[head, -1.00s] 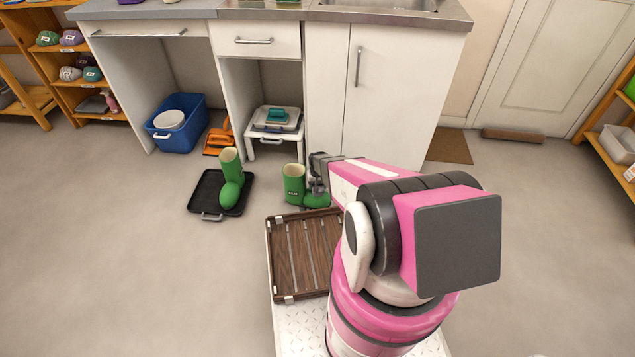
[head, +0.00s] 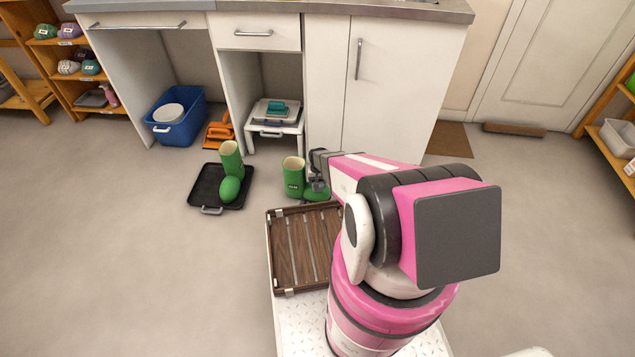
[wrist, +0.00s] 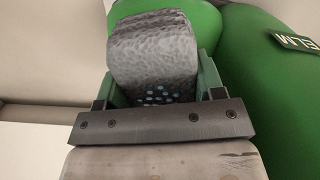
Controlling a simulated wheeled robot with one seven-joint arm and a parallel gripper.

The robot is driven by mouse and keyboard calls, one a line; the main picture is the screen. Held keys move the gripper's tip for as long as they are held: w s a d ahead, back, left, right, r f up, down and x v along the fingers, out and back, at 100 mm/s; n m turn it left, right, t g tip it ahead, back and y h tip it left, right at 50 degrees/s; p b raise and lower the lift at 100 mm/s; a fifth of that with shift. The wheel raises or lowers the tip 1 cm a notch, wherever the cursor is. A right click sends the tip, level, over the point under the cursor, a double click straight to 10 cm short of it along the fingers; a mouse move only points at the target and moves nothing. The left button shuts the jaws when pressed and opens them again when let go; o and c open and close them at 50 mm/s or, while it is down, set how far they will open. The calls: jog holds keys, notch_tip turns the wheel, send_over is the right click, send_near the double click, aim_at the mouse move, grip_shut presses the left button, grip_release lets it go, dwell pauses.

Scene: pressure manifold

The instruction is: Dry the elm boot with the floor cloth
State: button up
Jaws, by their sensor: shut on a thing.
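The elm boot (head: 293,178) is green and stands upright on the floor in the head view, its toe to the right partly hidden behind my gripper (head: 318,183). In the wrist view the boot (wrist: 265,90) fills the right side and top, with part of its ELM label showing. My gripper (wrist: 155,88) is shut on a grey, rumpled cloth (wrist: 152,48), which looks like the floor cloth. The cloth is right against or just in front of the boot; I cannot tell whether they touch. Several pale blue spots show at the cloth's lower part.
Another green boot (head: 231,165) stands on a black tray (head: 205,185) to the left. A slatted wooden crate (head: 290,290) lies on my base in front. A blue tub (head: 190,125), an orange item (head: 219,130) and a white stool (head: 288,130) stand by the cabinets (head: 380,90).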

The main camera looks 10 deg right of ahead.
jog(key=shift+f, duration=0.5)
jog(key=shift+w, duration=0.1)
jog(key=shift+w+d+r, duration=0.1)
jog(key=shift+w+d, duration=0.25)
jog(key=shift+w, duration=0.45)
jog(key=shift+s+a, duration=0.25)
jog(key=shift+s, duration=0.4)
jog(key=shift+s+a, duration=0.25)
jog(key=shift+s, duration=0.35)
jog(key=shift+s+a, duration=0.25)
jog(key=shift+s, duration=0.4)
jog(key=shift+w+d, duration=0.25)
jog(key=shift+w, duration=0.4)
jog(key=shift+w+d, duration=0.25)
jog(key=shift+w, duration=0.4)
jog(key=shift+w+d, duration=0.25)
jog(key=shift+w, duration=0.4)
jog(key=shift+s, duration=0.1)
